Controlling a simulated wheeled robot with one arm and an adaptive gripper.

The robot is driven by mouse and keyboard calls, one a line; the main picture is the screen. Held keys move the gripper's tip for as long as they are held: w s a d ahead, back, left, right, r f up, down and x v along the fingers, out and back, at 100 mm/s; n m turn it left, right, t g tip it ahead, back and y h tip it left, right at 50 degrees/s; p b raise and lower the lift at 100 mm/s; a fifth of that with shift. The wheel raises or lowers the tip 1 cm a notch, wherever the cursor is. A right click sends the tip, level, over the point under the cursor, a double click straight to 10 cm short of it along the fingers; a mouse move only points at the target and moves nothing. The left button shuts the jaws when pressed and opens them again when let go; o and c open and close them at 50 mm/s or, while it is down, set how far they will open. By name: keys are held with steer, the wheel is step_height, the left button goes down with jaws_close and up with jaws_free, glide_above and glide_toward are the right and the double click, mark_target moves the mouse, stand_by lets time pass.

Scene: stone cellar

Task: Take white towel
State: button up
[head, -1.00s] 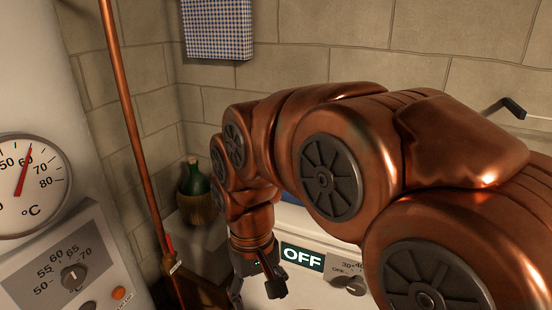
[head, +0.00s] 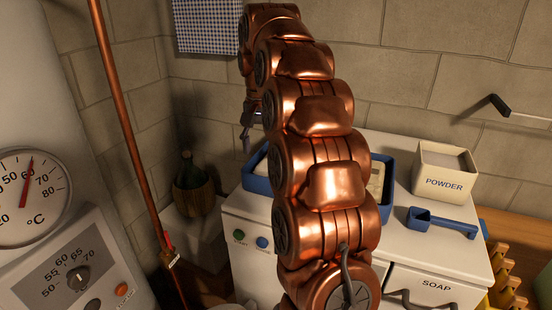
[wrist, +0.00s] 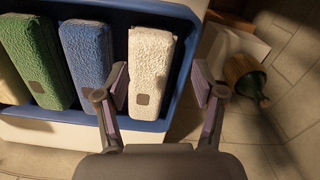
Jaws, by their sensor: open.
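The white towel (wrist: 152,62) is a thick folded bundle with a small dark square tag. In the wrist view it lies at the right end of a row in a blue tray (wrist: 179,92). A blue towel (wrist: 88,55) is left of it. My gripper (wrist: 158,80) is open and empty. Its left finger overlaps the towel's lower left edge in the picture, its right finger the tray's right side; I cannot tell whether they touch. In the head view the tray rim (head: 256,184) shows beside my arm; the arm hides the white towel.
A green towel (wrist: 35,60) lies farther left in the tray. A green bottle (head: 191,178) stands left of the white machine (head: 246,211). A powder box (head: 444,172) and blue scoop (head: 440,221) are on the right of the top. A checked cloth (head: 207,25) hangs above.

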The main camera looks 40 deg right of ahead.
steer(key=shift+m, duration=0.9)
steer(key=d, duration=0.1)
steer(key=w+d, duration=0.1)
steer(key=d, duration=0.1)
steer(key=w+d+r, duration=0.1)
steer(key=d, duration=0.1)
steer(key=shift+w+p, duration=0.15)
steer(key=shift+p, duration=0.2)
steer(key=shift+w+d, duration=0.1)
steer(key=shift+d, duration=0.4)
steer(key=shift+f+b, duration=0.5)
steer(key=shift+f, duration=0.7)
steer(key=shift+s+a+f+p, duration=0.1)
steer(key=shift+s+f+p, duration=0.1)
steer(key=shift+f+p, duration=1.25)
steer(key=shift+f, duration=1.2)
steer(key=c, duration=0.8)
steer(key=shift+c, duration=0.2)
